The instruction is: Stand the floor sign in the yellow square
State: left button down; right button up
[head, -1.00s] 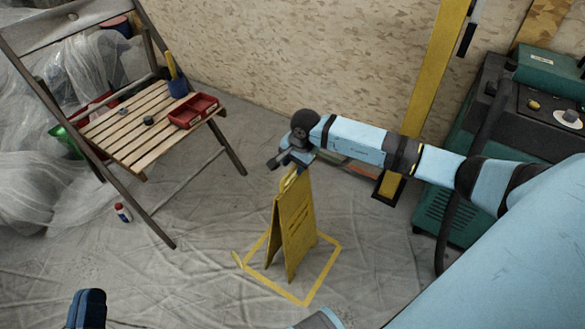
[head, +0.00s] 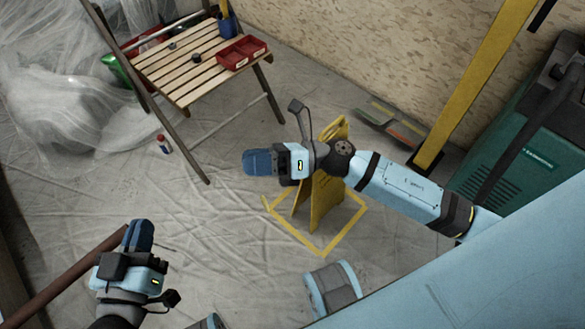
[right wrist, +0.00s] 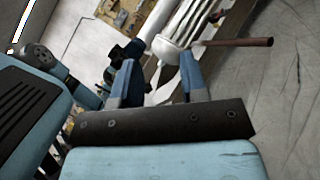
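The yellow floor sign (head: 326,196) stands upright with its panels spread. Its visible lower edges are within the yellow square (head: 348,229) marked on the floor, close to the left line. My right forearm and wrist cover part of the sign and the square's far side. My right gripper (head: 258,162) is left of the sign's upper part, apart from it. The right wrist view shows its two fingers (right wrist: 158,80) spread with nothing between them. My left gripper (head: 140,234) is at lower left, away from the sign, its finger gap not visible.
A brown rod (head: 62,273) runs beside my left gripper; contact is unclear. A small bottle (head: 163,144) stands on the sheeted floor. A green machine (head: 530,150) and yellow post (head: 470,85) are at right.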

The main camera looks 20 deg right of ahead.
notch_tip(320, 180, up, 4)
jog(key=s+d+r+m+t+h, duration=0.1)
jog(key=s+d+m+t+h, duration=0.1)
jog(key=m+t, duration=1.2)
jog(key=s+d+f+m+g+h, duration=0.1)
jog(key=m+h, duration=0.3)
jog(key=m, duration=0.8)
jog(key=s+d+f+m+g+h, duration=0.1)
jog(key=m+h, duration=0.4)
jog(key=m, duration=0.8)
jog(key=shift+s+d+f+g, duration=0.3)
jog(key=shift+s+f+g, duration=0.3)
jog(key=shift+s+f, duration=0.4)
pick_arm(q)
jog(key=s+a+r+g+y+p, duration=0.4)
jog(key=r+p, duration=0.5)
jog(key=p, duration=2.5)
jog(key=shift+s+a+r+g+p, duration=0.15)
jog(key=shift+a+g+p, duration=0.35)
jog(key=shift+a, duration=0.75)
pick_arm(e)
jog(key=s+d+r+g+h, duration=0.4)
jog(key=d+r+g, duration=0.1)
jog(key=r, duration=0.4)
jog(key=shift+s+d+r, duration=0.15)
jog(key=shift+s+d, duration=0.05)
jog(key=shift+d, duration=0.55)
